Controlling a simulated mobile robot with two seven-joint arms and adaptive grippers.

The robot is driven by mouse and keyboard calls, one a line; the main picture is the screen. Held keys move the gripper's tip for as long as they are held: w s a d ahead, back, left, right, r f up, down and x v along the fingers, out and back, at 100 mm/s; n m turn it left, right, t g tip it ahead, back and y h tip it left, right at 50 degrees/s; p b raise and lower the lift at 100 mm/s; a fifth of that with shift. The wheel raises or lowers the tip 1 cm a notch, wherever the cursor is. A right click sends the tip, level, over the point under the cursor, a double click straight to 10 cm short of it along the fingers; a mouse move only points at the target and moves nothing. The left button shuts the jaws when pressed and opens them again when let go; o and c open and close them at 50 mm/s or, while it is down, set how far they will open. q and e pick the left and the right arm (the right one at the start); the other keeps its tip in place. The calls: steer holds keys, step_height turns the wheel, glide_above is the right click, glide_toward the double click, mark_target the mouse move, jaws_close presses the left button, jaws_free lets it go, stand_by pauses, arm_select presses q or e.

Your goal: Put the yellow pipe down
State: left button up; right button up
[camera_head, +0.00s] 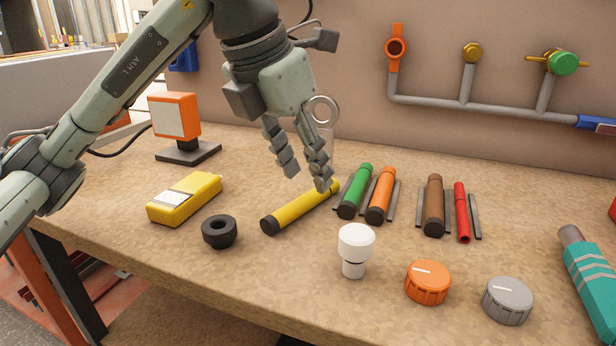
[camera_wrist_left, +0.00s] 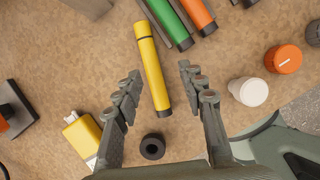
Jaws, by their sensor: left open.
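My left gripper (camera_head: 304,182) is open above the pipe's far end. In the left wrist view the yellow pipe (camera_wrist_left: 152,66) shows between the two spread fingers of the left gripper (camera_wrist_left: 160,88), with gaps on both sides. No finger grips it. My right gripper does not show in either view.
An orange pipe (camera_head: 381,195), a brown pipe (camera_head: 434,204) and a red pipe (camera_head: 462,212) lie to the right. A black ring (camera_head: 219,231), a yellow device (camera_head: 185,198), a white plug (camera_head: 355,246), and orange (camera_head: 428,282) and grey (camera_head: 507,300) knobs stand nearby.

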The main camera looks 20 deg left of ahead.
arm_select(q)
steer(key=p+v, duration=0.1)
steer(key=v, duration=0.8)
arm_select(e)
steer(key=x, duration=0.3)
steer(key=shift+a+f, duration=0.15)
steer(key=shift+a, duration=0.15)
